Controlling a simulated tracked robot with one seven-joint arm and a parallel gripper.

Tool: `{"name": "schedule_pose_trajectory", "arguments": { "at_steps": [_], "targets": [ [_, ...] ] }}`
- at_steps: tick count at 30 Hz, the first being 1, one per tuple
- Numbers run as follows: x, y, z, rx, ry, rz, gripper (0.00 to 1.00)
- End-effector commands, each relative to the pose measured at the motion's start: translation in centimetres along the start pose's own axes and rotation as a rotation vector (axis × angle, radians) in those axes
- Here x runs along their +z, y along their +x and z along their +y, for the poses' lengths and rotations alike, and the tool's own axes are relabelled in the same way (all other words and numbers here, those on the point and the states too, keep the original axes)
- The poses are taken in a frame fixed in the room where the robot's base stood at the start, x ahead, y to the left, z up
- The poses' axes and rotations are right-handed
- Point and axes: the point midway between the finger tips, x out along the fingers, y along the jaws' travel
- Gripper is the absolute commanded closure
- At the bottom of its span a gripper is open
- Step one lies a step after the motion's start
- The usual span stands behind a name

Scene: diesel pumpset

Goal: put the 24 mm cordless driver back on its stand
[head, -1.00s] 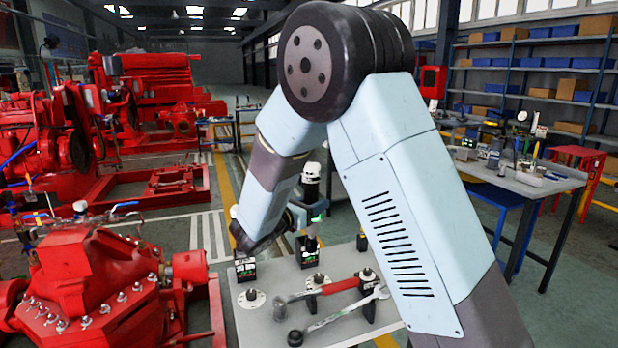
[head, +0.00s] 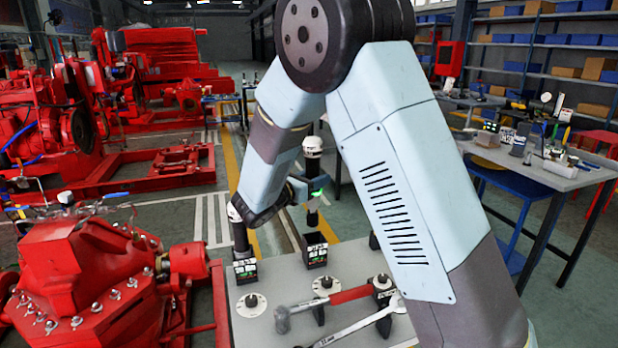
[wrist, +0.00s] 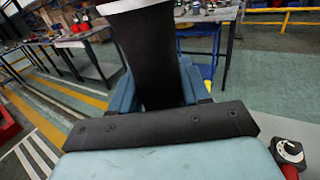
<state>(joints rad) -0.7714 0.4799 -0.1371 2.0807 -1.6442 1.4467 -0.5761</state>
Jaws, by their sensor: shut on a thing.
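The cordless driver (head: 313,147) is upright in the head view, with a white and black top and a dark shaft. My gripper (head: 312,190) is shut around its middle. In the wrist view a dark body, seemingly the driver (wrist: 150,55), stands between the blue fingers (wrist: 160,85). Another dark driver (head: 240,235) stands at the left on a similar box (head: 245,272). The size labels are too small to read.
Red pump machinery (head: 90,280) stands close at left. My arm hides the table's right part.

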Motion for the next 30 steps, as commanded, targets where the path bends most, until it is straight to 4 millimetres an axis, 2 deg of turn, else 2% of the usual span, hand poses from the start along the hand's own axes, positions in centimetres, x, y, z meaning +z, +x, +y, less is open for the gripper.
{"name": "schedule_pose_trajectory", "arguments": {
  "at_steps": [2,8,30],
  "targets": [
    [0.1,0.6,-0.3,-0.009,0.001,-0.001,1.00],
    [-0.3,0.3,-0.3,-0.008,0.000,0.002,1.00],
    [-6.3,-0.2,0.0,0.000,-0.001,0.002,1.00]
  ]
}}
